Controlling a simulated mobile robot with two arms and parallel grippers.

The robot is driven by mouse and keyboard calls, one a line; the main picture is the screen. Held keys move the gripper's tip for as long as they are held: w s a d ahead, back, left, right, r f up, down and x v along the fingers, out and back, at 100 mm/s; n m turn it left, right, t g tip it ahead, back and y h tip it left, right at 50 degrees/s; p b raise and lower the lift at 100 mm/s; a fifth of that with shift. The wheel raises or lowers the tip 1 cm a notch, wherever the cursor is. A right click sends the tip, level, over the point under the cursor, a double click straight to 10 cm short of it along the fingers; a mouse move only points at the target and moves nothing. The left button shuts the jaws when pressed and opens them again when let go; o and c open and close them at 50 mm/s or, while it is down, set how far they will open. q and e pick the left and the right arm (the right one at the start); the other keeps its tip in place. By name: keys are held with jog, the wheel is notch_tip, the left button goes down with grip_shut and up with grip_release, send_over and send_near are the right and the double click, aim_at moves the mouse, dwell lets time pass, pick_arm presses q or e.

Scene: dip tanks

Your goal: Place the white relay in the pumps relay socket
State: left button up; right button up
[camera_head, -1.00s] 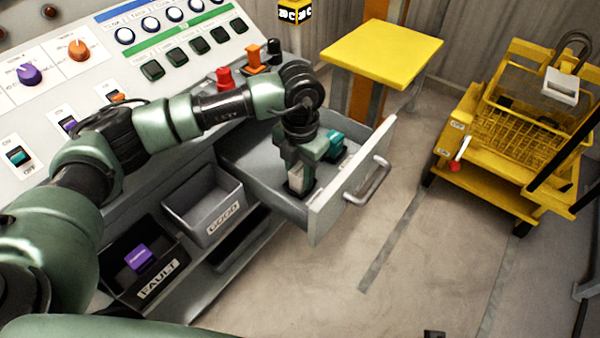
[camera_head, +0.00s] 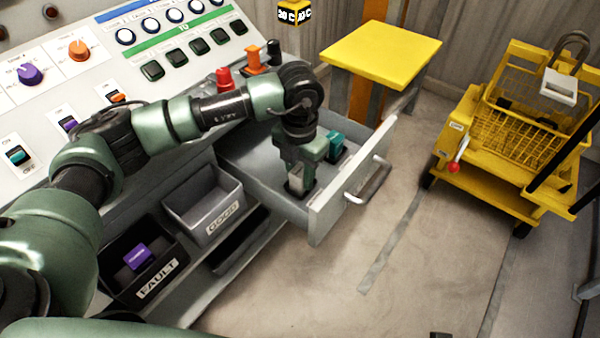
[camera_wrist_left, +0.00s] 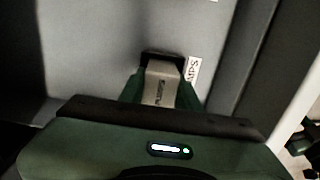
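The white relay (camera_wrist_left: 160,88) stands between the green fingers of my left gripper (camera_head: 299,178) in the wrist view, its sides against them. In the head view the relay (camera_head: 296,173) is partly hidden by the gripper. The gripper points down inside the open grey drawer (camera_head: 262,168). A black socket (camera_wrist_left: 162,55) shows just at the relay's far end, with a white label beside it, seen sideways and only partly readable. The relay is at the socket, but how deep it sits is hidden. My right gripper is not in view.
A teal relay (camera_head: 336,145) stands farther back in the drawer. The drawer front has a handle (camera_head: 368,188). A grey GOOD bin (camera_head: 205,212) and a black FAULT bin (camera_head: 158,272) with a purple relay (camera_head: 138,256) lie left. A yellow table (camera_head: 382,52) and yellow cart (camera_head: 500,180) stand beyond.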

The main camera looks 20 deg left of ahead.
aim_at(300, 169)
pick_arm(q)
jog(key=shift+s+a+f, duration=0.15)
jog(key=shift+s+f, duration=0.05)
jog(key=shift+f, duration=0.3)
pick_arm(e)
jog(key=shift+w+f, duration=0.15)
pick_arm(q)
jog(key=shift+w+r+p, duration=0.15)
jog(key=shift+r+p, duration=0.2)
jog(key=shift+r, duration=0.3)
jog(key=shift+w+r+p, duration=0.15)
jog(key=shift+r+p, duration=0.2)
jog(key=shift+r, duration=0.25)
notch_tip(300, 169, up, 11)
jog(key=p, duration=0.1)
jog(key=shift+f, duration=0.15)
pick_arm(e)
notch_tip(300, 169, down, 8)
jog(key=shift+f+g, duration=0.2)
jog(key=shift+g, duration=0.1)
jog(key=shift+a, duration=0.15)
